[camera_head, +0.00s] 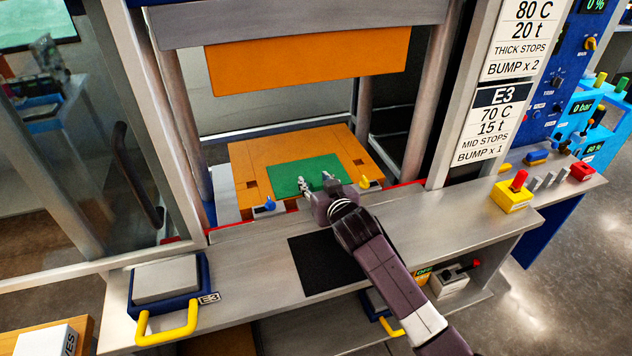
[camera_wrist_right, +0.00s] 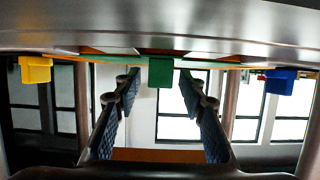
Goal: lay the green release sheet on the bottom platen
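The green release sheet (camera_head: 300,174) lies flat on the orange bottom platen (camera_head: 250,158), near its front middle. My right gripper (camera_head: 316,183) is at the sheet's front edge, reaching in over the press sill. In the right wrist view, which looks upside down, my right gripper (camera_wrist_right: 159,84) has its two blue-padded fingers spread apart. A green tab (camera_wrist_right: 160,72) shows between them with a gap on each side. The sheet shows there only as a thin green line. My left gripper is not in view.
The orange upper platen (camera_head: 310,62) hangs above with open space below it. A blue knob (camera_head: 266,205) and a yellow knob (camera_head: 368,183) flank the platen's front. A black mat (camera_head: 322,264) lies on the grey ledge. A yellow-handled blue block (camera_head: 168,280) stands left; a yellow button box (camera_head: 512,195) right.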

